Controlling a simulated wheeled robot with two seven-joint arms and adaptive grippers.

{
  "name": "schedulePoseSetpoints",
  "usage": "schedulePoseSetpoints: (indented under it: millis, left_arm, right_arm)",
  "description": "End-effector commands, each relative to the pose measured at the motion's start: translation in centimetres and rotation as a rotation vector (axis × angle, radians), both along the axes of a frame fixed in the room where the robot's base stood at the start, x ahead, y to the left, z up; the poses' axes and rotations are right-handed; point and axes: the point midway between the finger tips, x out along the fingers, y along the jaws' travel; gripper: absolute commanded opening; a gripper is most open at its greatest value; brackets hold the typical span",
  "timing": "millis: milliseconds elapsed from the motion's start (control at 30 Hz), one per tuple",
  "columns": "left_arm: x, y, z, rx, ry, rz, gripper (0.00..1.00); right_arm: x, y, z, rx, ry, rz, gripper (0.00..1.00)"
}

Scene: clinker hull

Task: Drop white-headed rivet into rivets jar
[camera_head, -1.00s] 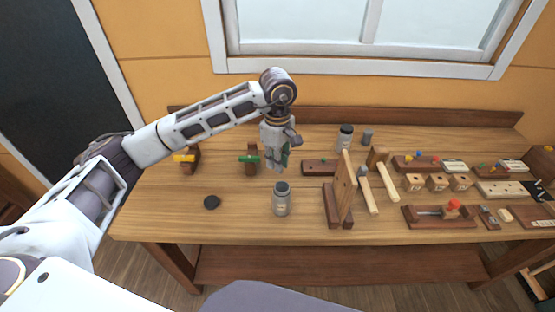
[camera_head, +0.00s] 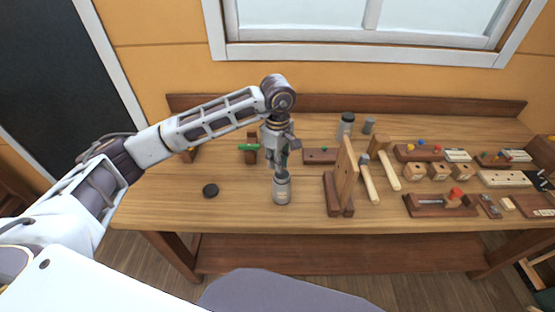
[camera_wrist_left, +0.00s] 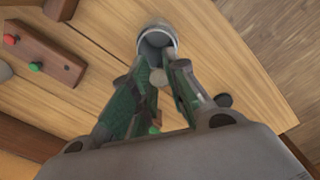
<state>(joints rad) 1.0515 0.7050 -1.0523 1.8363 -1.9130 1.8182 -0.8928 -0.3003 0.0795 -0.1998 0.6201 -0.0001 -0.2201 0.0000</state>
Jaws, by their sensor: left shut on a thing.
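The rivets jar (camera_head: 282,191) is a small grey jar with a pale label, standing open and upright near the front of the bench. Its open mouth also shows in the left wrist view (camera_wrist_left: 157,42). My left gripper (camera_head: 281,170) points down right over the jar mouth, its tips at or just above the rim. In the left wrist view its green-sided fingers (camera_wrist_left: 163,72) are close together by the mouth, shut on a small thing. My right gripper is out of view.
A black disc (camera_head: 210,190) lies left of the jar. An upright wooden board on a stand (camera_head: 346,178) rises just right of it, with mallets beyond. A dark block with coloured pegs (camera_head: 320,156) is behind. A darker lidded jar (camera_head: 346,124) stands farther back.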

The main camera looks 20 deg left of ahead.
Motion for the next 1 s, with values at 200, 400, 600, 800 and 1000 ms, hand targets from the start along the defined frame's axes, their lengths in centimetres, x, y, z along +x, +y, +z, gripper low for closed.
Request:
schedulePoseSetpoints:
  millis: [200,400,600,800,1000]
  left_arm:
    - [0.0,0.0,0.0,0.000,0.000,0.000,0.22]
    - [0.0,0.0,0.0,0.000,0.000,0.000,0.41]
    - [0.0,0.0,0.0,0.000,0.000,0.000,0.41]
    - [0.0,0.0,0.4,0.000,0.000,0.000,0.41]
    - [0.1,0.0,2.0,-0.001,-0.002,-0.001,0.41]
  right_arm:
    - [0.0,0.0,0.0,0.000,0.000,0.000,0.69]
    - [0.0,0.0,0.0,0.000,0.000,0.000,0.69]
    - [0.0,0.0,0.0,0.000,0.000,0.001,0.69]
    - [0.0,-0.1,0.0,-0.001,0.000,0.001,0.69]
    - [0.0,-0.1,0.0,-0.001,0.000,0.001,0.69]
